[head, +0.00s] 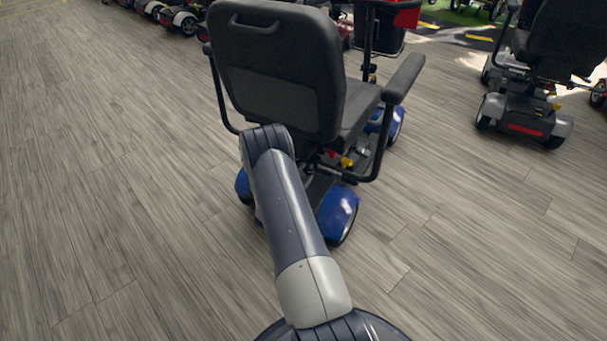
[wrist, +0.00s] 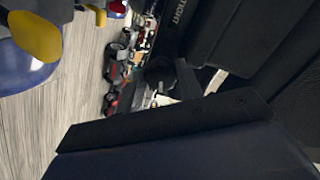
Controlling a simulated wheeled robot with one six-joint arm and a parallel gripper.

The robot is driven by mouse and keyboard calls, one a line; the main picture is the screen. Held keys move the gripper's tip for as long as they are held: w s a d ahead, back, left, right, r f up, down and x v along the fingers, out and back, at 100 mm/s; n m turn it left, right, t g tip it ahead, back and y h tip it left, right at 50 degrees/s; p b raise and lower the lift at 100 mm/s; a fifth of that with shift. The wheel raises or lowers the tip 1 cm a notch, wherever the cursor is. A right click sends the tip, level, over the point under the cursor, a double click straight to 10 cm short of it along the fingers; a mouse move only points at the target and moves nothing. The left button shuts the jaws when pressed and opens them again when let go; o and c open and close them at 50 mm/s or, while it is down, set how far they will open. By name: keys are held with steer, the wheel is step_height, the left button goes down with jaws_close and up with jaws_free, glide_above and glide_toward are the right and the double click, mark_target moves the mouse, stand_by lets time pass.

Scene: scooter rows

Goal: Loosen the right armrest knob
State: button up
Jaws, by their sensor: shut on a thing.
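The scooter's dark seat (head: 275,65) is seen from behind in the head view, with its right armrest (head: 404,78) on the picture's right. My arm reaches to the lower left of the seat back, and my gripper is hidden there. In the wrist view my gripper (wrist: 178,82) is dark against dark parts near the middle. It is shut on what looks like the right armrest knob (wrist: 158,70), a small round black shape. The grip itself is poorly lit. Lettering reading "TIGHT" shows on a dark surface above it.
The scooter's blue rear fender (head: 338,212) is low beside my arm; a yellow lever (wrist: 36,36) shows close in the wrist view. Another scooter (head: 530,110) stands at right, with more in a row (head: 180,18) at the back left. The wooden floor at left is clear.

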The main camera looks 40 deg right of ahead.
steer(key=shift+f+n, duration=0.1)
steer(key=shift+n, duration=1)
steer(key=o, duration=1)
steer(key=p+v, duration=0.2)
steer(key=v, duration=0.8)
steer(key=shift+s+a+p, duration=0.15)
steer(key=shift+a+p, duration=0.15)
steer(key=shift+a, duration=0.05)
